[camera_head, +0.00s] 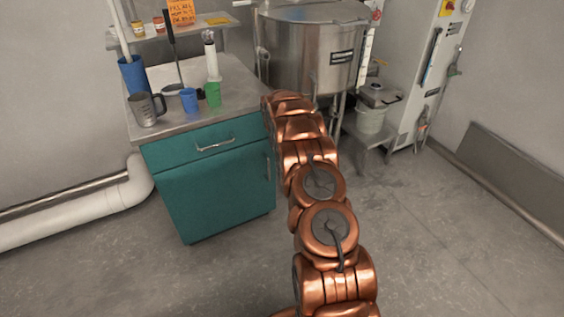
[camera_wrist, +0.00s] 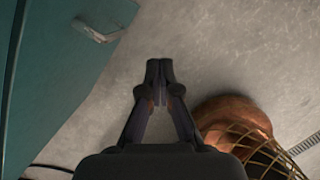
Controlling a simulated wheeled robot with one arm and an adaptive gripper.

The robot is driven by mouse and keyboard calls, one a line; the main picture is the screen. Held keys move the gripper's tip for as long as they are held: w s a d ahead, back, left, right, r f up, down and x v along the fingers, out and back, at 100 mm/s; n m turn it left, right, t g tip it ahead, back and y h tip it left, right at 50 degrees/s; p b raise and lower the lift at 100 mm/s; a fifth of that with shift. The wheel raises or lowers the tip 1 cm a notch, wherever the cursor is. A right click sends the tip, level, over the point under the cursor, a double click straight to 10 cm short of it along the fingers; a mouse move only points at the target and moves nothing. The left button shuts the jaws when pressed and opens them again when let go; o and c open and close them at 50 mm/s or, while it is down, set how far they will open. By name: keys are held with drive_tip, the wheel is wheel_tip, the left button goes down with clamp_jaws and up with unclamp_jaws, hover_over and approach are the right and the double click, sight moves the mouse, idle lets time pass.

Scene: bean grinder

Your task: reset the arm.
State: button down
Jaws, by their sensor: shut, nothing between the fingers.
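My gripper (camera_wrist: 160,70) shows in the wrist view with its two dark fingertips together and nothing between them. It hangs over bare grey floor (camera_wrist: 205,40), with the teal cabinet (camera_wrist: 50,60) to its left. In the head view my copper arm (camera_head: 325,215) reaches from the bottom edge up toward the right side of the teal cabinet (camera_head: 220,185). My gripper cannot be made out in the head view.
On the cabinet's metal top stand a grey jug (camera_head: 146,109), a blue cup (camera_head: 189,100), a green cup (camera_head: 213,94) and a tall blue container (camera_head: 133,73). A large steel vat (camera_head: 305,55) stands behind the arm. The floor at right (camera_head: 450,240) is clear.

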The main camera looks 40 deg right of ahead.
drive_tip(key=shift+s+r, duration=0.3)
drive_tip(key=shift+r, duration=0.7)
drive_tip(key=shift+s+r, duration=0.25)
drive_tip(key=shift+r, duration=0.75)
drive_tip(key=s+a+r+m+g+y+p, duration=0.1)
drive_tip(key=s+a+r+m+p, duration=0.2)
drive_tip(key=s+a+r+m, duration=0.55)
drive_tip(key=s+a+r+m+p, duration=0.2)
drive_tip(key=s+a+r+m, duration=0.2)
drive_tip(key=s+a+r, duration=0.9)
drive_tip(key=s+a+r+m+p, duration=0.1)
drive_tip(key=s+a+r+m, duration=0.3)
drive_tip(key=s, duration=0.5)
drive_tip(key=s+a+r+m+g+y+p, duration=0.1)
drive_tip(key=s+a+r+m+p, duration=0.1)
drive_tip(key=s, duration=0.7)
drive_tip(key=s+a+r+m+g+p, duration=0.1)
drive_tip(key=s+a+r+m+p, duration=0.1)
drive_tip(key=s+a+r+m, duration=0.3)
drive_tip(key=s+a+r, duration=0.1)
drive_tip(key=s+a, duration=0.2)
drive_tip(key=s, duration=0.1)
drive_tip(key=shift+s+r+m, duration=0.15)
drive_tip(key=shift+r+m, duration=0.05)
drive_tip(key=shift+m, duration=0.15)
